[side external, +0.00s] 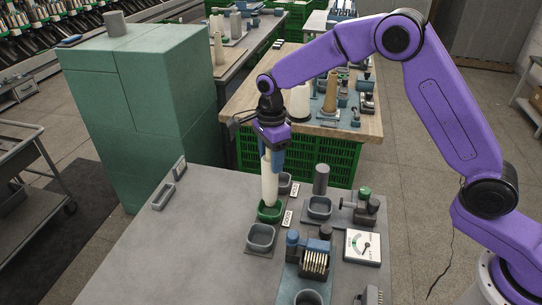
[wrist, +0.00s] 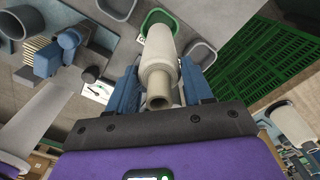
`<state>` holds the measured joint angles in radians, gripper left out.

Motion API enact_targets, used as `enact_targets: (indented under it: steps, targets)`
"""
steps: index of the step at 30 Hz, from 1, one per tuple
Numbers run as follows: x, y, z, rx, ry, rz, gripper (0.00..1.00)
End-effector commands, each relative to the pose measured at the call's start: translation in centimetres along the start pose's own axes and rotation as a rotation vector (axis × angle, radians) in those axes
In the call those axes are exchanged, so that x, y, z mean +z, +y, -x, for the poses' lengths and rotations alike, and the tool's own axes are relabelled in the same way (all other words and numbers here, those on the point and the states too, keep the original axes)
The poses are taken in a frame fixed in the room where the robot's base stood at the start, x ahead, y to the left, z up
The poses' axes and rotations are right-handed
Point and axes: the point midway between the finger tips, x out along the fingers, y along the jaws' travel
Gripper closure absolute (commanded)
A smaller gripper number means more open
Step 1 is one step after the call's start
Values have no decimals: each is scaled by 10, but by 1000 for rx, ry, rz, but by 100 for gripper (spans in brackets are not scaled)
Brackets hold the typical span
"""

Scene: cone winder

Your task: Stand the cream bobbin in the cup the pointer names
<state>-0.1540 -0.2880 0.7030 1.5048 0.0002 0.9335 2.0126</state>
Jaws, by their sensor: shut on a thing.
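The cream bobbin (side external: 269,184) is upright, slightly tilted, between the blue fingers of my gripper (side external: 271,160). In the wrist view the bobbin (wrist: 158,75) lies between both fingers (wrist: 160,88), its hollow end towards the camera. Its lower end is at the green cup (side external: 266,217); I cannot tell whether it touches the cup floor. The green cup's rim (wrist: 150,17) shows behind the bobbin in the wrist view. Grey cups stand in front (side external: 261,240) and behind (side external: 285,180) the green one. A white dial (side external: 362,246) carries a pointer; its reading is too small to tell.
Another grey cup (side external: 319,208) and a dark grey cylinder (side external: 321,179) stand to the right. A blue holder with pale sticks (side external: 314,262) is near the front. White cards (side external: 287,218) lie by the cups.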

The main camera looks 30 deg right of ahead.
Motion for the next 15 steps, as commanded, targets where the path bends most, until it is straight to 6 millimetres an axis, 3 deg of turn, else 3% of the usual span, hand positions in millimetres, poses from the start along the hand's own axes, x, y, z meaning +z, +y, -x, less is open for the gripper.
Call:
enact_targets:
  steps: [15]
  targets:
    - [0,0,-15,0,0,0,81]
